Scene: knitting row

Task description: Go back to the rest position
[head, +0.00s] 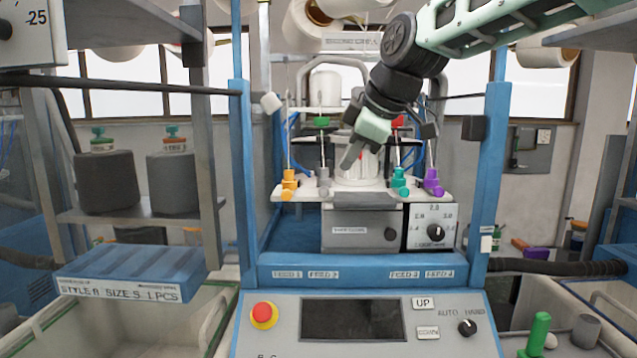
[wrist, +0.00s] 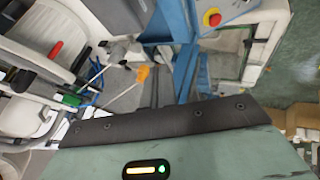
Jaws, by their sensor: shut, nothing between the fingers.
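My gripper (head: 347,162) hangs from my dark wrist joints in the head view, pointing down and to the left. Its grey fingers are together, with nothing held between them. It appears in front of the machine's white cylinder (head: 360,170), between the grey feeder (head: 323,182) and the teal feeder (head: 399,182); its exact distance from them I cannot tell. In the wrist view, the green and black gripper body fills the lower part, and the fingertips cannot be made out. The orange feeder (wrist: 142,74) shows beyond it.
Blue posts (head: 240,170) (head: 491,170) frame the work area on both sides. An orange feeder (head: 289,180) and a purple feeder (head: 433,182) stand at the shelf ends. The control panel (head: 365,320) with its red button (head: 264,315) is in front. Yarn cones (head: 305,25) hang above.

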